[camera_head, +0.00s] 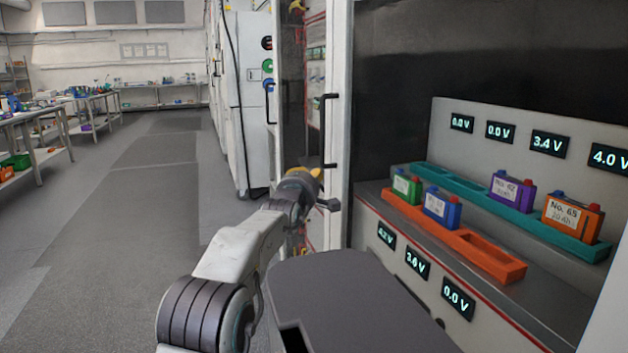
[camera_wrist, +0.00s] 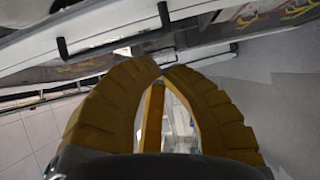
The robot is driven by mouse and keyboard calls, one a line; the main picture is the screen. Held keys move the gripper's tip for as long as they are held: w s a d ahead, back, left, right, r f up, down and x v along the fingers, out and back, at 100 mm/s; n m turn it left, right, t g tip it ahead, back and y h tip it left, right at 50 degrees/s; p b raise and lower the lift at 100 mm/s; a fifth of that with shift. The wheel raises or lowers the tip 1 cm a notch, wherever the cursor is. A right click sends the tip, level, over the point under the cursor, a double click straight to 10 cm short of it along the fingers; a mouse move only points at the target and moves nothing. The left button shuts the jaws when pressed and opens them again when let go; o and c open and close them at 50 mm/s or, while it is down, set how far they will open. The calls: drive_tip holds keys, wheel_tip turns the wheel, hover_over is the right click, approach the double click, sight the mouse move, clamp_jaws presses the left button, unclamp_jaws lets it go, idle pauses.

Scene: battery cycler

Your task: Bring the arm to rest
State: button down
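My arm (camera_head: 238,248) reaches forward from the lower middle of the head view, left of the battery cycler. My gripper (camera_head: 315,173) is at its far end, close to the cabinet door's dark handle in the picture; I cannot tell if they touch. In the wrist view the two ribbed yellow fingers of my gripper (camera_wrist: 164,66) curve in and their tips come together. No object shows between them.
The cycler's bay holds an orange rack (camera_head: 485,258) with green and blue batteries and a teal rack (camera_head: 455,180) with purple and orange ones. A dark door handle (camera_head: 324,130) stands near my gripper. The grey floor (camera_head: 130,230) at left is clear; workbenches (camera_head: 45,115) stand beyond.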

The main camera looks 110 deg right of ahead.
drive_tip(key=shift+w+a, duration=0.25)
drive_tip(key=shift+w, duration=0.05)
